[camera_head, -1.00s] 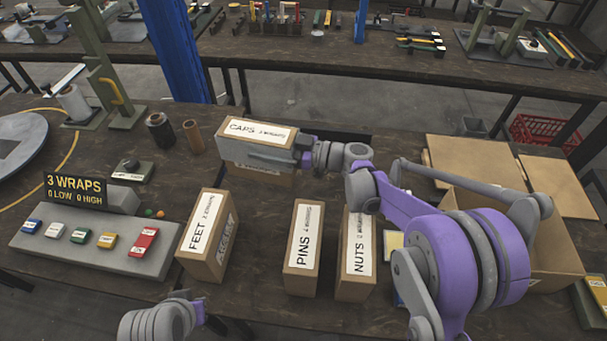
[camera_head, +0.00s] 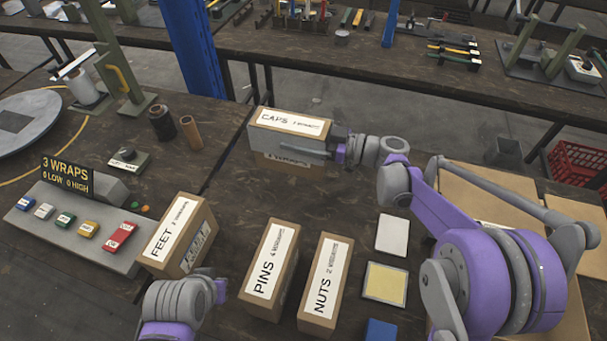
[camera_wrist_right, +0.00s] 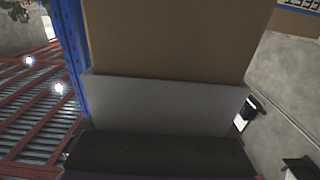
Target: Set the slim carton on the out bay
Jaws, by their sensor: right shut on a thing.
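My right gripper (camera_head: 296,144) is shut on the brown carton labelled CAPS (camera_head: 290,122). A grey finger lies along the carton's near side, and a white label shows below it. In the right wrist view the carton (camera_wrist_right: 175,38) fills the upper middle behind a grey finger. I cannot tell whether its underside touches the table. My left arm's wrist (camera_head: 178,305) is at the bottom, close to the FEET carton, with its jaws hidden. No marking in view names the out bay.
Cartons labelled FEET (camera_head: 180,236), PINS (camera_head: 270,270) and NUTS (camera_head: 325,284) stand in front. White (camera_head: 392,235) and yellow (camera_head: 385,284) pads lie right of them. A button console (camera_head: 75,235) and two small cylinders (camera_head: 190,132) are left. An open box (camera_head: 560,310) is right.

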